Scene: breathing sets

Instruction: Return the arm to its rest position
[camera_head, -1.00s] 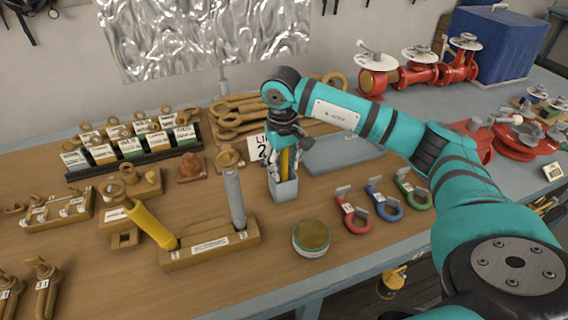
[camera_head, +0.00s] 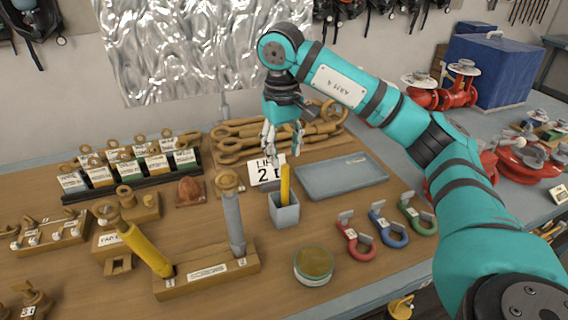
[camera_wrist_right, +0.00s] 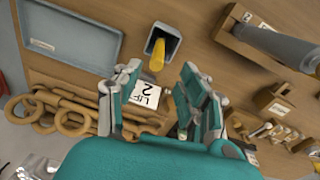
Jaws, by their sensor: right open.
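My right arm (camera_head: 450,190) comes in from the right, and my right gripper (camera_head: 284,140) hangs over the workbench, pointing down. It is open and empty, above and behind the small grey cup (camera_head: 285,213). A yellow stick (camera_head: 285,184) stands in the cup, clear of the fingers. In the right wrist view the open fingers (camera_wrist_right: 172,103) have only the bench and a white "LIFT 2" card (camera_wrist_right: 146,94) beyond them. The cup (camera_wrist_right: 172,42) with its yellow stick (camera_wrist_right: 157,56) shows past the fingertips. My left gripper is not in view.
A blue-grey tray (camera_head: 342,192) lies right of the cup. A wooden block (camera_head: 207,275) with a grey and a yellow handle stands to the left. A round tin (camera_head: 313,262) and red, blue and green shackles (camera_head: 356,240) lie in front. Wooden rings and links (camera_head: 235,150) lie behind.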

